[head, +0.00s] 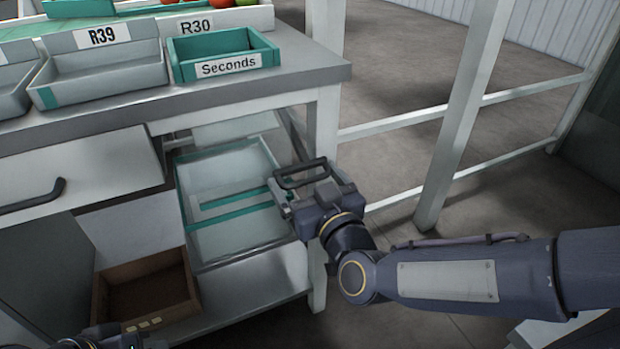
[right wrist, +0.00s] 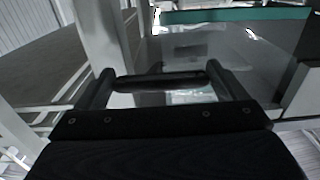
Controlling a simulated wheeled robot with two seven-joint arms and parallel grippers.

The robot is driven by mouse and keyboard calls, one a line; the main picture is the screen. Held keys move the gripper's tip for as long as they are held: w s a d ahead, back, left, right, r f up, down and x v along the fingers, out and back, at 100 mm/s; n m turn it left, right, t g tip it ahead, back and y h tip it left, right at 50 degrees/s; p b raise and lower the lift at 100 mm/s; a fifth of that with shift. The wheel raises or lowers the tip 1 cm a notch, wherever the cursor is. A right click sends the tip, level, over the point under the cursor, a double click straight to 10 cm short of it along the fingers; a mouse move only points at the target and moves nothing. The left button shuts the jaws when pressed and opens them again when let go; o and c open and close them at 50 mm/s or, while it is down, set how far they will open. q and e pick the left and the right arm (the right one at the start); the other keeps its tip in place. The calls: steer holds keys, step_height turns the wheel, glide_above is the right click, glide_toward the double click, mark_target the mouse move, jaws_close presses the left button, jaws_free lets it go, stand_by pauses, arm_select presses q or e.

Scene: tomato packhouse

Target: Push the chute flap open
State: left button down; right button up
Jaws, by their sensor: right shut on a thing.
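A pale tilted panel (head: 238,129) shows beneath the tabletop, behind a pale bin (head: 205,242) with teal bands; I cannot tell for sure whether this panel is the chute flap. My right gripper (head: 284,198) is beside the bin's right edge, low by the table leg. In the right wrist view a dark bar spans the front of the gripper, and a teal-edged pale wall (right wrist: 235,15) lies beyond. Part of my left gripper (head: 122,336) shows at the bottom left; its fingertips are unclear.
The worktop (head: 310,65) carries a teal Seconds tray (head: 222,65) and a grey R39 tray (head: 105,73). White posts and rails (head: 462,115) stand at right, with open floor behind.

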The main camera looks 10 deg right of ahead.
steer(key=f, duration=0.1)
steer(key=w+f, duration=0.1)
steer(key=f, duration=0.1)
steer(key=shift+w+a+f, duration=0.15)
steer(key=shift+a, duration=0.1)
steer(key=shift+w+a+f, duration=0.15)
steer(key=shift+w+f, duration=0.25)
steer(key=shift+f, duration=0.2)
steer(key=shift+w+a+f, duration=0.1)
steer(key=shift+w+f, duration=0.3)
steer(key=shift+f, duration=0.15)
steer(key=o, duration=1.1)
steer(key=shift+p+v, duration=0.7)
steer(key=shift+v, duration=3.15)
steer(key=shift+r, duration=0.1)
steer(key=shift+c, duration=0.2)
